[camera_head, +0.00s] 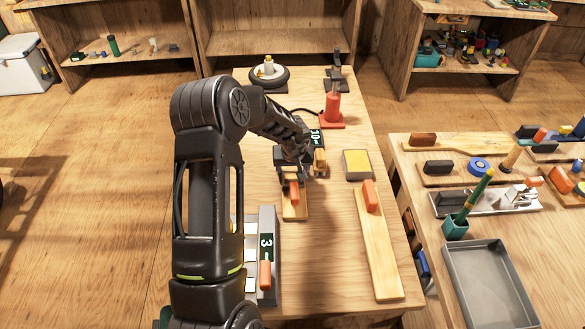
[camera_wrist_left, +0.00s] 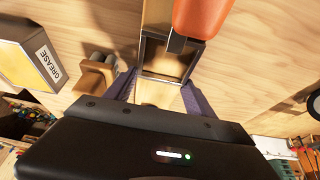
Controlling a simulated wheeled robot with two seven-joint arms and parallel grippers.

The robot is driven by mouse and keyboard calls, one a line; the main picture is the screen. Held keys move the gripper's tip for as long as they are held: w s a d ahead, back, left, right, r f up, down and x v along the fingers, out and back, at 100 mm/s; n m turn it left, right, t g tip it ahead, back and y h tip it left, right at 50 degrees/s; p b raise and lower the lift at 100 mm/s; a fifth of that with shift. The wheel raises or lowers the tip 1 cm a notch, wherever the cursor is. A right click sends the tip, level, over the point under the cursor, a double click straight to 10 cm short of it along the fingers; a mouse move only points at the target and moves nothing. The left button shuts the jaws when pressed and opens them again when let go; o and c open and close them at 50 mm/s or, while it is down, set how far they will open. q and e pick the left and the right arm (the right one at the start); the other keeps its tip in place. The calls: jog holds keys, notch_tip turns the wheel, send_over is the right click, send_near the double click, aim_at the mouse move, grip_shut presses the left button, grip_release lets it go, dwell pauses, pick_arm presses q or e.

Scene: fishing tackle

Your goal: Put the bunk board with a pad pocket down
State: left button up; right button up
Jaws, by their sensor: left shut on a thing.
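The bunk board with a pad pocket (camera_head: 295,212) is a short wooden board with an orange handle piece, under my left gripper (camera_head: 292,168) in the head view. In the left wrist view its square dark-rimmed pocket (camera_wrist_left: 172,62) lies just ahead of the fingers, beside the orange piece (camera_wrist_left: 202,14). My left gripper (camera_wrist_left: 158,92) is shut on the board, with a purple finger on each side of it. My arm hides part of it in the head view, and I cannot tell whether it touches the table. My right gripper is not in view.
A longer board with an orange handle (camera_head: 379,250) lies at the right of the table. A yellow-topped grease box (camera_head: 357,164), a red stand (camera_head: 332,108) and a wheel (camera_head: 268,76) stand farther back. A grey rack marked 3 (camera_head: 266,230) is nearer. Wood between the boards is bare.

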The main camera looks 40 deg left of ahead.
pick_arm(q)
jog(key=o, duration=1.8)
jog(key=shift+c, duration=0.2)
jog(key=p+v, duration=0.1)
jog(key=v, duration=1.1)
